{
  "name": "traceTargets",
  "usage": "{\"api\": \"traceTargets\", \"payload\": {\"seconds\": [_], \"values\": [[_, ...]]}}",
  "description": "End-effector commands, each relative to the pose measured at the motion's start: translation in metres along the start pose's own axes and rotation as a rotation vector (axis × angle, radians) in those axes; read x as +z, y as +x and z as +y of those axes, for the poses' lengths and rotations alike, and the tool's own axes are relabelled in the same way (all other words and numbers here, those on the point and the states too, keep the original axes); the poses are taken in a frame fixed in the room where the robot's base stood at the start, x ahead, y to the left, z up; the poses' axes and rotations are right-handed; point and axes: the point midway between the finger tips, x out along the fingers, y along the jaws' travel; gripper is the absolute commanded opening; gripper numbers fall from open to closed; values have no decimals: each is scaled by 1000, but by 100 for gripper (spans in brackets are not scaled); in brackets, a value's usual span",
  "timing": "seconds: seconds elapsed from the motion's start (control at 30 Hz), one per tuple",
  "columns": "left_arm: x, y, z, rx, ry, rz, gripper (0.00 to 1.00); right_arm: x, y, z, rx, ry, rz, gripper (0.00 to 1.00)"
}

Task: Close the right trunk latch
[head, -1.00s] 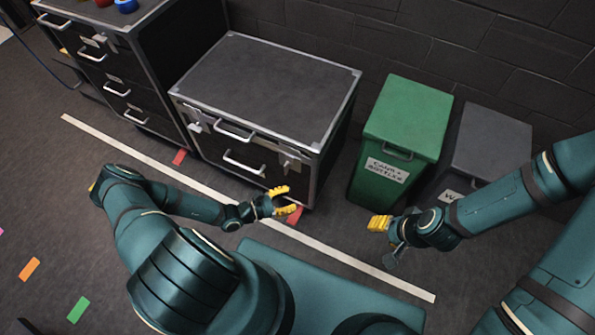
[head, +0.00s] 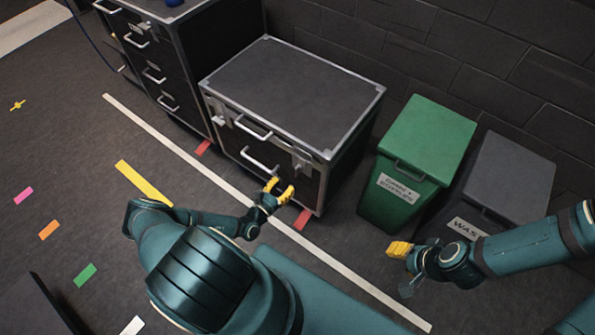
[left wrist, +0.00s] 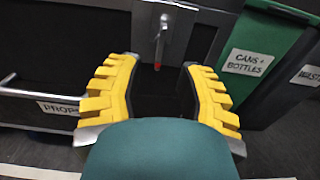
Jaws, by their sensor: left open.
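The trunk (head: 300,85) is a black case with metal edges standing by the wall. Its right latch (head: 302,163) is a small metal piece on the front near the right corner. In the left wrist view the latch (left wrist: 161,40) hangs on the trunk front with a red tip, ahead of and between my fingers; I cannot tell whether it is fastened. My left gripper (head: 280,188) has yellow fingers, is open and empty, and is just in front of the latch, apart from it. My right gripper (head: 399,249) is at the right, away from the trunk; its jaw opening is unclear.
A green bin (head: 423,150) and a grey bin (head: 500,180) stand right of the trunk. A drawer cabinet (head: 180,60) stands on its left. The trunk front has handles (head: 254,130). A white floor line (head: 200,182) runs in front.

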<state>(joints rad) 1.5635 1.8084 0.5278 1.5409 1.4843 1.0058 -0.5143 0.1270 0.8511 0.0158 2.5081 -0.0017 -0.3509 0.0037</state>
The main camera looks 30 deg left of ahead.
Motion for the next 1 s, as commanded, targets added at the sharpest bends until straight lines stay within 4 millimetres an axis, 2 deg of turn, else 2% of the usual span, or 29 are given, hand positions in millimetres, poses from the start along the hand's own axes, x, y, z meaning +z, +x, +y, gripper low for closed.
{"api": "traceTargets", "payload": {"seconds": [0.03, 0.2, 0.4, 0.6, 0.87, 0.9, 1.0], "values": [[-1, 12, -1, -2, -1, -2, 37, 0, 3, 1, 0, 0, 1, 47], [-1, 44, -1, -2, -1, -2, 37, -1, 9, 4, 0, 0, 4, 47], [-1, 71, -1, -1, 0, 0, 37, -2, 14, 6, 1, -1, 7, 47], [0, 82, 0, -1, 0, 0, 37, -2, 16, 6, 1, -1, 8, 47], [0, 83, 0, -1, 0, 0, 37, -2, 16, 6, 1, -1, 9, 47], [0, 83, 0, -1, 0, 0, 33, -2, 16, 6, 1, -1, 9, 47], [0, 83, 0, -1, 0, 0, 0, -2, 16, 6, 1, -1, 9, 47]]}}
